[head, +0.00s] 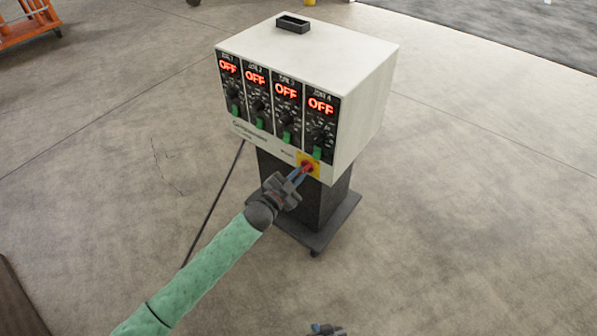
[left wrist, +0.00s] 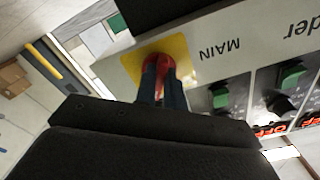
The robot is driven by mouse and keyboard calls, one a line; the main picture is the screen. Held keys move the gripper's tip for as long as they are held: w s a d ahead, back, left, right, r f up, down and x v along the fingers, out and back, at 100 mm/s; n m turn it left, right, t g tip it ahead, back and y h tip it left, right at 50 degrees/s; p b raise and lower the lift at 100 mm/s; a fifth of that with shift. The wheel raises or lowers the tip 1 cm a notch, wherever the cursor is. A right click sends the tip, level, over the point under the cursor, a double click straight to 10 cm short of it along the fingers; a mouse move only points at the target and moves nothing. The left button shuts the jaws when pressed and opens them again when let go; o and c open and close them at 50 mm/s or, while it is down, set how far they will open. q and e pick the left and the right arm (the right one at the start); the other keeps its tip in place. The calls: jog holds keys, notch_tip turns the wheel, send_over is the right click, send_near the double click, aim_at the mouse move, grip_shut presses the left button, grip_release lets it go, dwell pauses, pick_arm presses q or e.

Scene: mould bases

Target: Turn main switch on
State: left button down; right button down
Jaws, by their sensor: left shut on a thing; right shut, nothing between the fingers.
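The main switch (head: 308,166) is a red knob on a yellow plate at the lower right of the white control box's (head: 357,103) front panel. In the left wrist view the red knob (left wrist: 157,66) sits on its yellow plate (left wrist: 182,50) beside the word MAIN, seen upside down. My left gripper (head: 301,173) is shut on the red knob, its fingers on either side of it; they partly hide the knob. All zone displays (head: 287,91) read OFF in red. My right gripper (head: 326,329) shows only partly at the bottom edge of the head view, away from the box.
The box stands on a dark pedestal (head: 316,213) with a wheeled base. A dark cable (head: 213,204) runs from it down to the floor at the left. An orange cart (head: 27,22) stands at the far top left.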

pick_arm(q)
jog(key=shift+r+m+p, duration=0.1)
jog(key=shift+m+p, duration=0.2)
jog(key=shift+m, duration=0.5)
jog(key=c, duration=1.5)
grip_release()
jog(key=shift+a, duration=0.1)
jog(key=v, duration=0.7)
jog(key=shift+s+a, duration=0.15)
jog(key=shift+s, duration=0.15)
